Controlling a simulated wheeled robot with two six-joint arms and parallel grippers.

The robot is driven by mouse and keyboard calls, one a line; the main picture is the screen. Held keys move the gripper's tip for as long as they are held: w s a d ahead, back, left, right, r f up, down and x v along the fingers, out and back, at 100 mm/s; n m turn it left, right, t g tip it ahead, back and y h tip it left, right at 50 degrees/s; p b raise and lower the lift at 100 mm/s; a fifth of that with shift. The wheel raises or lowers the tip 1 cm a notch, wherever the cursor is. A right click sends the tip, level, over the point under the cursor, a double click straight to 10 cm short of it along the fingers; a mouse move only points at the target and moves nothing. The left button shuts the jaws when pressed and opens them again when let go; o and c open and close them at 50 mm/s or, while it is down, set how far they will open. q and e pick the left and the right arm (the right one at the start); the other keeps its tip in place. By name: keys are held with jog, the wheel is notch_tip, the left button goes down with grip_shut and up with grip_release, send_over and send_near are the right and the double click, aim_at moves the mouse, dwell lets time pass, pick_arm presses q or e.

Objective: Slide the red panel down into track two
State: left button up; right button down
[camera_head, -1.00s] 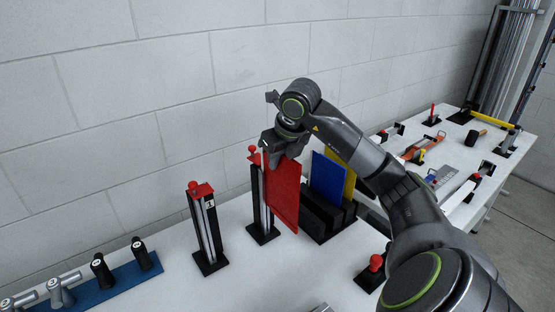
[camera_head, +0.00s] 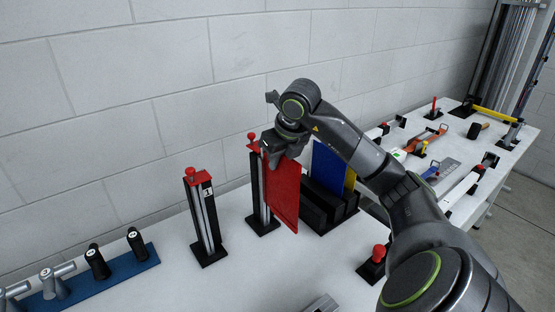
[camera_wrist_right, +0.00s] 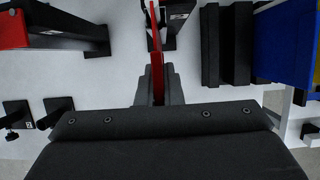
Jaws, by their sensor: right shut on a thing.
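The red panel (camera_head: 284,198) hangs upright, and my right gripper (camera_head: 282,158) is shut on its top edge. The wrist view shows the panel (camera_wrist_right: 156,65) nearly edge-on between my right gripper's fingers (camera_wrist_right: 158,88). A black post with a pale track and red top (camera_head: 257,190) stands right beside the panel's left edge, seemingly track two. Its label (camera_wrist_right: 179,14) shows sideways in the wrist view. I cannot tell whether the panel's edge is inside the track. A similar post (camera_head: 204,215), with a number label, stands to the left. My left gripper is not in view.
A black rack (camera_head: 318,212) holds a blue panel (camera_head: 327,165) and a yellow panel (camera_head: 350,180) just right of the red one. Handles on a blue base (camera_head: 110,278) lie at lower left. A red-knobbed fixture (camera_head: 378,256) stands at front right. The wall (camera_head: 120,110) is close behind.

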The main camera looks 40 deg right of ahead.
jog(key=shift+f+b, duration=3.35)
jog(key=shift+f, duration=0.45)
jog(key=c, duration=1.5)
grip_release()
jog(key=shift+r, duration=0.15)
jog(key=b+v, duration=0.1)
jog(key=v, duration=1.1)
jog(key=p+v, duration=0.2)
jog(key=v, duration=0.2)
jog(key=shift+s+a+r, duration=0.1)
jog(key=shift+r, duration=0.15)
jog(key=shift+s+r, duration=0.25)
jog(key=shift+r, duration=0.15)
